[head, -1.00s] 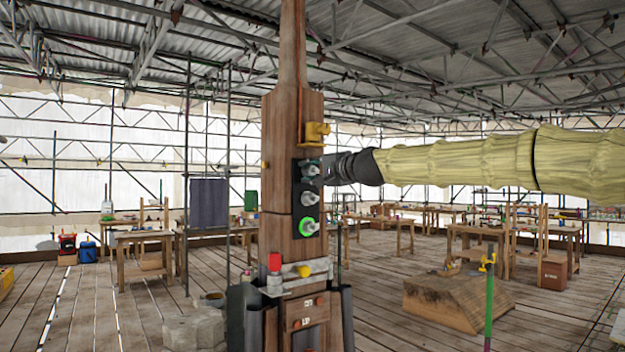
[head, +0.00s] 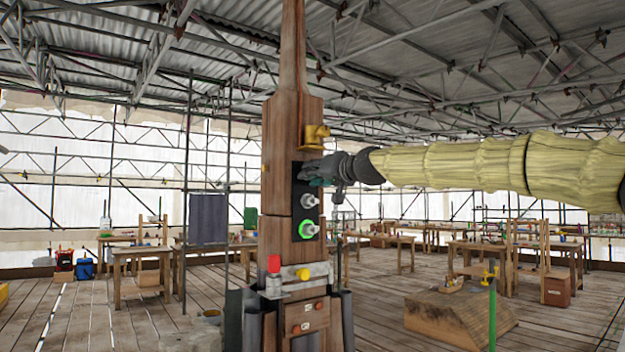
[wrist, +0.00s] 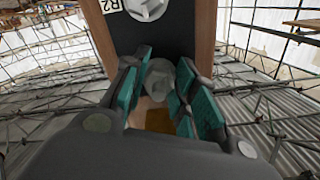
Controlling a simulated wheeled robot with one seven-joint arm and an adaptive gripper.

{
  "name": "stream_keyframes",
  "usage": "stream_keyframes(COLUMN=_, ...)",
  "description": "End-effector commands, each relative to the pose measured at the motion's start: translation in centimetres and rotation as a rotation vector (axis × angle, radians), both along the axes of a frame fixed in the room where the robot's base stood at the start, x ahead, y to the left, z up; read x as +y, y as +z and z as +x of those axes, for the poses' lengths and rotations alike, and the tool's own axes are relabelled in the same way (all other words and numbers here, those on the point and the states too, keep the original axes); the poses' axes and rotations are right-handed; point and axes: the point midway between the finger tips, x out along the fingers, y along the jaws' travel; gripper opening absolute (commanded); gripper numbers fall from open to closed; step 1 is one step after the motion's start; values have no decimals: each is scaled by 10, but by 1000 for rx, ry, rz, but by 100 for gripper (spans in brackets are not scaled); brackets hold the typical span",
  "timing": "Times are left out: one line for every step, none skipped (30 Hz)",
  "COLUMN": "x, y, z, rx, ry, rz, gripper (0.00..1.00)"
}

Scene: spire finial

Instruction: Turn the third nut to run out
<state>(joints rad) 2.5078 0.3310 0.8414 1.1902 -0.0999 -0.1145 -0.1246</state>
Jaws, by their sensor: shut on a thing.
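A dark plate (head: 297,215) is fixed to the side of the wooden spire post (head: 276,190). Its middle grey nut (head: 309,201) and its lowest nut (head: 308,229), ringed in bright green, show in the head view. My gripper (head: 316,169) is at the plate's top end and hides what is there. In the wrist view its teal pads (wrist: 160,88) are closed around a grey nut (wrist: 186,74) in front of the plate. Another nut (wrist: 147,9) on the plate, beside an "R2" label (wrist: 111,5), is apart from the pads.
A yellow fitting (head: 316,135) sticks out of the post just above my gripper. Lower down are a metal bracket (head: 305,276) and a red-capped part (head: 274,265). A wooden block (head: 460,312) and a green stand (head: 491,315) are on the floor to the right.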

Motion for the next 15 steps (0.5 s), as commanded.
stream_keyframes(x=0, y=-4, z=1, rx=-21, ry=2, rz=-35, gripper=4)
stream_keyframes(x=0, y=-5, z=1, rx=-37, ry=2, rz=-59, gripper=4)
stream_keyframes(x=0, y=-5, z=1, rx=-59, ry=2, rz=-89, gripper=4)
stream_keyframes(x=0, y=-5, z=1, rx=-77, ry=2, rz=-114, gripper=4)
stream_keyframes(x=0, y=-5, z=1, rx=-92, ry=1, rz=-136, gripper=4)
stream_keyframes(x=-1, y=-5, z=1, rx=-114, ry=1, rz=-167, gripper=4)
stream_keyframes(x=-1, y=-5, z=2, rx=-132, ry=1, rz=-191, gripper=4)
stream_keyframes(x=-1, y=-5, z=2, rx=-148, ry=2, rz=-213, gripper=4)
stream_keyframes(x=-1, y=-5, z=2, rx=-171, ry=2, rz=-244, gripper=4)
stream_keyframes(x=-1, y=-5, z=2, rx=-187, ry=2, rz=-267, gripper=4)
stream_keyframes(x=-1, y=-4, z=2, rx=-203, ry=2, rz=-290, gripper=4)
stream_keyframes(x=-1, y=-4, z=2, rx=-226, ry=2, rz=-320, gripper=4)
stream_keyframes(x=-2, y=-4, z=2, rx=-243, ry=2, rz=-344, gripper=4)
stream_keyframes(x=-2, y=-4, z=2, rx=-259, ry=2, rz=-367, gripper=4)
stream_keyframes(x=-2, y=-4, z=2, rx=-281, ry=2, rz=-399, gripper=4)
